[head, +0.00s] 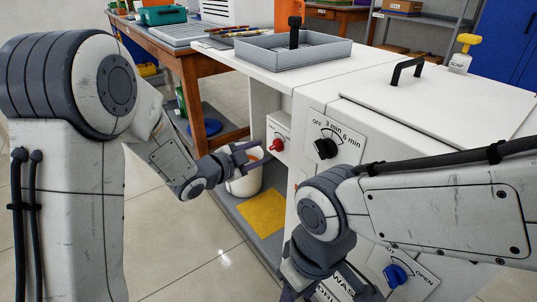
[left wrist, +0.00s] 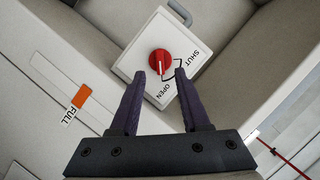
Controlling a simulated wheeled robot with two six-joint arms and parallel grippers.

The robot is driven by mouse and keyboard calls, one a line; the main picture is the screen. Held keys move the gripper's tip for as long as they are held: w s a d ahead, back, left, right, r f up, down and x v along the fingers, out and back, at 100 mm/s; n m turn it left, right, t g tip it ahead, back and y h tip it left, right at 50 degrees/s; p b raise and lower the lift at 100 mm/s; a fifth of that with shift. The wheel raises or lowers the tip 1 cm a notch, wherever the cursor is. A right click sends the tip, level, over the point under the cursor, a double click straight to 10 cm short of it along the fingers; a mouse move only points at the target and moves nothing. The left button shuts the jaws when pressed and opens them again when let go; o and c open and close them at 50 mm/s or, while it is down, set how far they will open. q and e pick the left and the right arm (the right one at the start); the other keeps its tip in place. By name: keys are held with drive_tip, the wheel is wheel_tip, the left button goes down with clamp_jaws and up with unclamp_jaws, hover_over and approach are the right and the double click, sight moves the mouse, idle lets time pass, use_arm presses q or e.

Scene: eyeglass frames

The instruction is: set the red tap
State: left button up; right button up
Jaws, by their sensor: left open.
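The red tap (head: 277,145) is a round knob on a white plate on the front of the white unit. In the left wrist view the red tap (left wrist: 159,60) has a white mark pointing down the picture, toward the word OPEN; SHUT is printed to the right. My left gripper (head: 254,149) is just in front of the tap. In the left wrist view its fingers (left wrist: 160,75) are apart, with the tap ahead between the tips; contact cannot be made out. My right gripper (head: 300,292) is at the bottom edge, partly cut off.
A black timer dial (head: 326,149) and a blue tap (head: 396,275) are on the same unit. A white bucket (head: 245,183) and a yellow cloth (head: 262,213) are below. A FULL gauge with an orange marker (left wrist: 81,96) is left of the tap plate.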

sight(272, 148)
use_arm(q)
drive_tip(key=b+x, duration=0.1)
drive_tip(key=x, duration=0.4)
clamp_jaws()
